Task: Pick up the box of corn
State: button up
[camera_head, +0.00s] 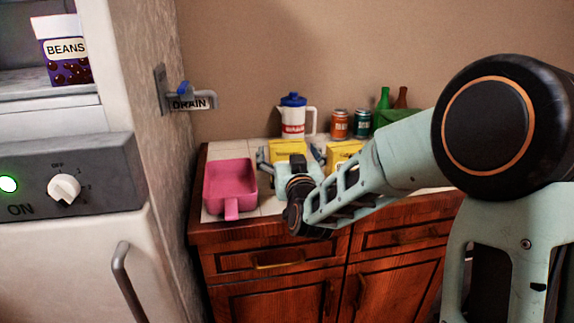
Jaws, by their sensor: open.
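Two yellow boxes stand on the counter: one yellow box (287,148) straight beyond my gripper and a second yellow box (343,153) to its right. My arm hides their lower parts. I cannot read a label on either, so I cannot tell which is the corn. My gripper (290,154) is open, with its fingers spread to the left and right of the left yellow box. Whether the fingers touch it I cannot tell.
A pink pan (231,185) sits left of my gripper. Behind stand a white pitcher with a blue lid (294,115), an orange can (339,124), a teal can (362,123) and bottles (384,98). A beans box (65,50) is on the upper-left shelf.

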jog(key=shift+x, duration=1)
jog(key=c, duration=1.4)
jog(key=shift+r, duration=0.1)
jog(key=shift+c, duration=1)
